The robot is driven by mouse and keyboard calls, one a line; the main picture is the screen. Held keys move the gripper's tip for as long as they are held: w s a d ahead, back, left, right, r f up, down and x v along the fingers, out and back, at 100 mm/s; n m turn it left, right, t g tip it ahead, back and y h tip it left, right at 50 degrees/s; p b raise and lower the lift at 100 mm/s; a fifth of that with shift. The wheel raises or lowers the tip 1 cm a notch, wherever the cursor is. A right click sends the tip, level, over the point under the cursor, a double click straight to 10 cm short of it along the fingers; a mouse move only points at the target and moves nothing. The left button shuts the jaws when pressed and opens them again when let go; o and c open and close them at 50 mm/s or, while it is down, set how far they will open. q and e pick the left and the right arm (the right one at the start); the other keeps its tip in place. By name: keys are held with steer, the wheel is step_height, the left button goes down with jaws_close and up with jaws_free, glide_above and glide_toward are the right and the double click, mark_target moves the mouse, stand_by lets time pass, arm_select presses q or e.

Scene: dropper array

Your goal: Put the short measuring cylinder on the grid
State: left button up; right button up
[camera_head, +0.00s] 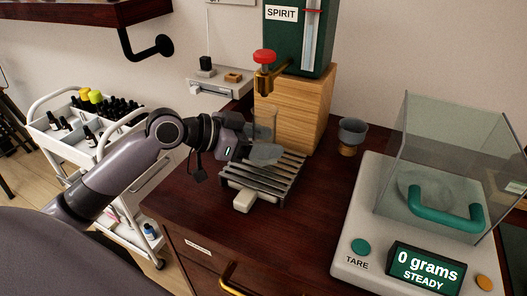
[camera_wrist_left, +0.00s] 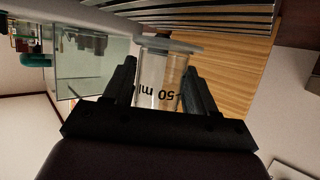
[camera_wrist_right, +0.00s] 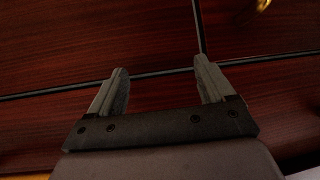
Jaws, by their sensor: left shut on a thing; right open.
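The short measuring cylinder (camera_head: 264,124) is clear, with a flat grey base (camera_head: 265,154), and stands about upright over the back part of the slatted metal grid (camera_head: 280,178). My left gripper (camera_head: 246,137) comes in from the left and is shut on the cylinder. In the left wrist view the fingers (camera_wrist_left: 161,82) flank the clear tube (camera_wrist_left: 158,75), marked "50 ml". Its base lies close to the grid slats (camera_wrist_left: 205,14); I cannot tell whether they touch. My right gripper (camera_wrist_right: 162,80) is open and empty, facing dark wooden drawer fronts.
A wooden block (camera_head: 297,112) with the green spirit dispenser (camera_head: 290,45) and its red-topped tap (camera_head: 264,58) stands right behind the grid. A small cup (camera_head: 351,133) stands right of it. The balance (camera_head: 410,225) with its glass cover reads 0 grams. The wooden top between grid and balance is clear.

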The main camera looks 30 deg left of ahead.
arm_select(q)
steer(key=shift+f+b, duration=0.6)
steer(key=shift+f, duration=0.45)
arm_select(e)
steer(key=shift+f, duration=1.1)
arm_select(q)
steer(key=shift+f, duration=0.2)
steer(key=o, duration=1.4)
steer(key=shift+r, duration=0.2)
steer(key=shift+b+v, duration=0.9)
steer(key=shift+v, duration=5.1)
arm_select(e)
steer(key=shift+f, duration=0.75)
